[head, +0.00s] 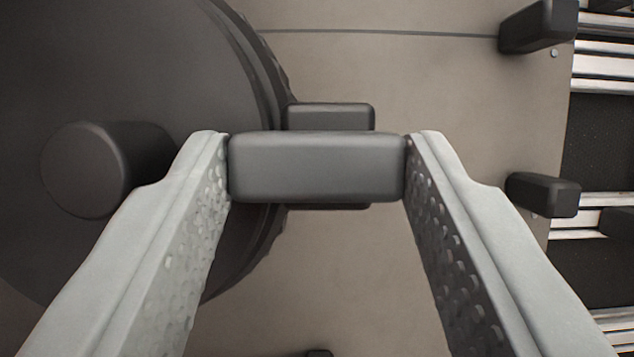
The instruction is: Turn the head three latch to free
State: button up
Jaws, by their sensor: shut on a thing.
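A dark grey bar-shaped latch handle (316,167) lies level across the middle of the head view. My gripper (316,168) has its two pale fingers at the left and right ends of this bar and is shut on it. Behind the bar, a dark block (331,116) shows above it, and a thin strip of dark material shows below it. The bar hides how it joins to what lies behind. No label for head three can be read.
A large dark round wheel (130,60) with a ridged rim fills the left, with a round knob (85,170) standing out. Dark blocks stick out at upper right (538,25) and right (543,195) of the beige panel (440,90). Metal rails (605,60) run along the right edge.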

jog(key=shift+n+y, duration=0.3)
jog(key=shift+n, duration=0.3)
jog(key=shift+d+n+y, duration=0.2)
jog(key=shift+n+y, duration=0.9)
jog(key=shift+n, duration=0.9)
jog(key=shift+n+g+y, duration=0.3)
jog(key=shift+n, duration=0.1)
jog(key=shift+d+r+n+g+y, duration=0.1)
jog(key=shift+n+g+y, duration=0.3)
jog(key=shift+n, duration=0.75)
jog(key=shift+r+n+g+y, duration=0.15)
jog(key=shift+n+y, duration=0.35)
jog(key=shift+n, duration=0.65)
jog(key=shift+f+n+g+y, duration=0.1)
jog(key=shift+n+g+y, duration=0.2)
jog(key=shift+n, duration=0.3)
jog(key=shift+w+d+n+g+y, duration=0.1)
jog(key=shift+n+g+y, duration=0.35)
jog(key=shift+n, duration=0.85)
jog(key=shift+w+d+n+g+y, duration=0.15)
jog(key=shift+n+g, duration=0.45)
jog(key=shift+n, duration=0.7)
jog(key=n, duration=0.1)
jog(key=n+g, duration=0.2)
jog(key=n, duration=0.1)
jog(key=shift+r, duration=0.25)
jog(key=shift+n, duration=0.3)
